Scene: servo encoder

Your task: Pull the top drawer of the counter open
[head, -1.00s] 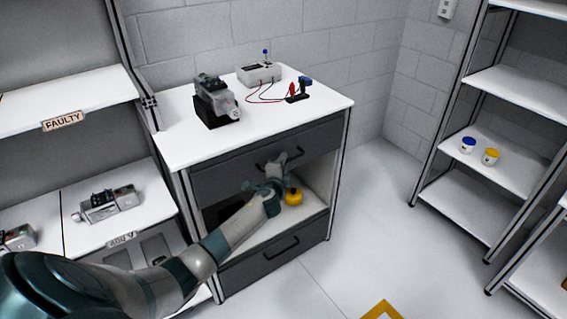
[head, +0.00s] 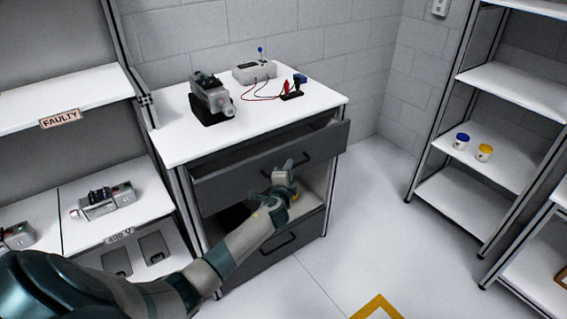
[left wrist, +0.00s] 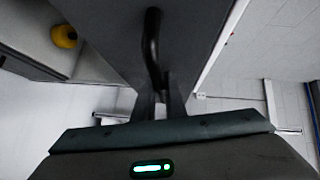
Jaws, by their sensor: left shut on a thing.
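The counter (head: 170,145) has a white top and dark grey drawers. Its top drawer (head: 225,184) stands partly open, with the front out past the counter's edge and a strip of the inside showing. The drawer's black bar handle (head: 306,157) crosses the front; it also shows large in the left wrist view (left wrist: 152,40). My left gripper (head: 285,171) is at the front of the drawer and shut on the handle. Its fingers (left wrist: 160,106) reach the handle's near end in the left wrist view. My right gripper is not in view.
A grey device (head: 212,97) and a meter box (head: 254,72) with leads stand on the counter. The lower drawer (head: 250,262) is closed. A yellow thing (left wrist: 64,36) sits in the open bay. Shelves stand left and right; the floor (head: 350,230) to the right is clear.

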